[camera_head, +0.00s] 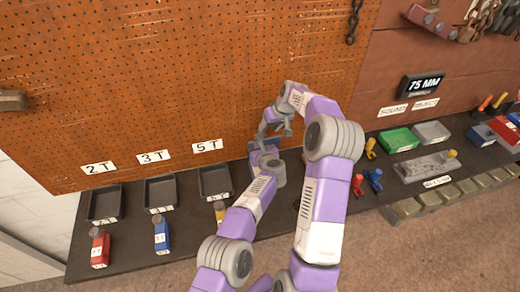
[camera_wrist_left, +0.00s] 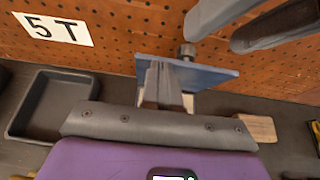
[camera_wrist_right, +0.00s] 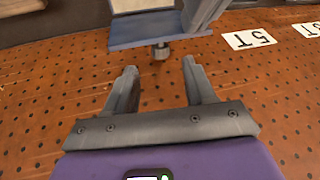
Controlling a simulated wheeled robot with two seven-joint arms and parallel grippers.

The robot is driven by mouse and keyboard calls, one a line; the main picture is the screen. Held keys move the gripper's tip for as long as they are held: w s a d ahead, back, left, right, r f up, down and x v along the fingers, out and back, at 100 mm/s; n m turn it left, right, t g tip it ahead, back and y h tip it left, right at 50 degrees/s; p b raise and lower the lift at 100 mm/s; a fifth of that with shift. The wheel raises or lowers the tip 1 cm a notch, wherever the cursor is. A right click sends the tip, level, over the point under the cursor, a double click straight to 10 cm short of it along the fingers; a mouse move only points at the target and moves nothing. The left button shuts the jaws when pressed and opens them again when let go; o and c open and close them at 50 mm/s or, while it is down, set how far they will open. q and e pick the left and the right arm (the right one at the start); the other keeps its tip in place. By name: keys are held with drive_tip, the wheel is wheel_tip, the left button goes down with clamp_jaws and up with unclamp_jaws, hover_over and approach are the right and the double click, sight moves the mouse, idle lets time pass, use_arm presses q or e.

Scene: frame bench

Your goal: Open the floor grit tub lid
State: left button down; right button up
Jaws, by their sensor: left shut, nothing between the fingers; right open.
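A blue plate, which looks like the tub lid (camera_wrist_left: 215,75), shows in the left wrist view with a short dark knob (camera_wrist_left: 187,51) at its far edge. A pale body (camera_wrist_left: 180,101) shows partly beneath it. My left gripper (camera_wrist_left: 165,66) is shut and empty, its fingers overlapping the near part of the blue plate; I cannot tell if they touch it. In the right wrist view the plate (camera_wrist_right: 150,31) and knob (camera_wrist_right: 160,53) sit just beyond my right gripper (camera_wrist_right: 159,70), which is open, the knob lying between its fingertips' lines. In the head view my arms mostly hide the tub.
Black trays (camera_head: 215,180) labelled 2T, 3T and 5T stand left on the dark bench. The orange pegboard (camera_head: 200,80) rises close behind both grippers. A wooden block (camera_wrist_left: 258,127) lies right of the tub. Green (camera_head: 398,140) and grey boxes stand further right.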

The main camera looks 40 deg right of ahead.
use_arm(q)
drive_tip(key=v, duration=0.7)
drive_tip(key=shift+r, duration=0.25)
drive_tip(key=shift+a, duration=0.15)
